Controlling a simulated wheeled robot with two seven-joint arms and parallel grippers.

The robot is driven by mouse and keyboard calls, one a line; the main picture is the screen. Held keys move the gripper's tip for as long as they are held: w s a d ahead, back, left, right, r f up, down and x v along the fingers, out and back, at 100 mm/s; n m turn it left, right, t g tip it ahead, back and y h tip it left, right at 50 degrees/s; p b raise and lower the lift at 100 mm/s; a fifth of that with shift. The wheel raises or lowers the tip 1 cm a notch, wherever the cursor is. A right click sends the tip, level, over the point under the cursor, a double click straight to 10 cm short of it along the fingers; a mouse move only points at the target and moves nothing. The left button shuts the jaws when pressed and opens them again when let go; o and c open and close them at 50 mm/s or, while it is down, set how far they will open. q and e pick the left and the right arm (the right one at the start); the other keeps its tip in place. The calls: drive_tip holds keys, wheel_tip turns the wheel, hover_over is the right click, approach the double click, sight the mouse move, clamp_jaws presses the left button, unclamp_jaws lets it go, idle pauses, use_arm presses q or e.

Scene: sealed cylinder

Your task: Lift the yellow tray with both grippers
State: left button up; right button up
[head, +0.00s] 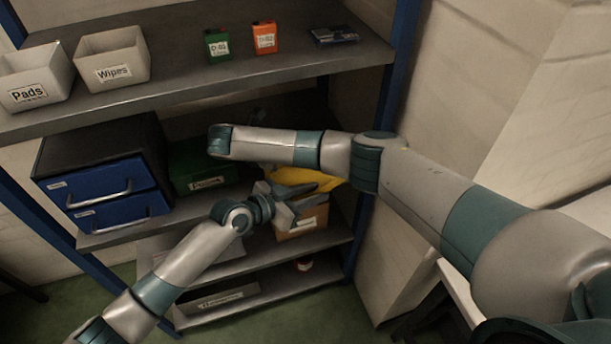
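The yellow tray (306,177) is on the middle shelf, above a cardboard-brown box (309,222). My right forearm hides its upper part, and my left gripper covers part of its lower left. My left gripper (300,202) is in front of the tray's lower left side, its grey fingers spread apart with nothing seen between them. I cannot tell whether a finger touches the tray. My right arm reaches in from the right across the shelf opening, above the tray. Its gripper is hidden behind its own wrist.
Blue drawers (120,192) and a green box (198,172) stand left of the tray. The upper shelf (185,87) holds white bins, two small containers and a dark flat item. A blue post (392,85) bounds the right side.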

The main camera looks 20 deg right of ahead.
use_arm(q)
drive_tip(key=shift+w+d+f, duration=0.1)
drive_tip(key=shift+w+d, duration=0.05)
drive_tip(key=shift+d, duration=0.2)
use_arm(e)
drive_tip(key=shift+w+d+f, duration=0.1)
drive_tip(key=shift+d+f, duration=0.1)
use_arm(q)
clamp_jaws()
use_arm(e)
clamp_jaws()
drive_tip(key=shift+r, duration=0.1)
